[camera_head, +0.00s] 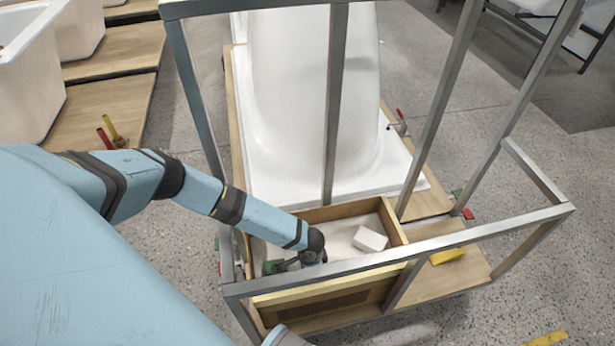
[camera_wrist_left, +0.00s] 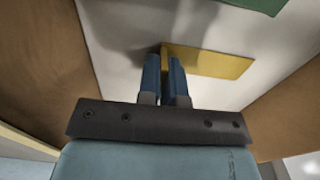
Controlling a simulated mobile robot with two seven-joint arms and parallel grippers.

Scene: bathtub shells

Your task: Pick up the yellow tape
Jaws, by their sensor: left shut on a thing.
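My left gripper (camera_wrist_left: 165,62) reaches down inside a wooden box (camera_head: 345,209) with a pale floor. Its two blue fingers are close together on the near left end of a flat yellow tape (camera_wrist_left: 215,63). The tape extends to the right of the fingers, against the pale floor; whether it is lifted clear of it I cannot tell. In the head view the gripper (camera_head: 287,263) is in the left part of the box, and the held tape is hidden there. My right gripper is not in view.
A white block (camera_head: 370,239) lies in the box, right of my gripper. A green thing (camera_wrist_left: 258,4) is near the tape. Grey metal frame bars (camera_head: 400,257) surround the box. A white tub shell (camera_head: 310,100) stands behind. Another yellow piece (camera_head: 447,256) lies on the board at right.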

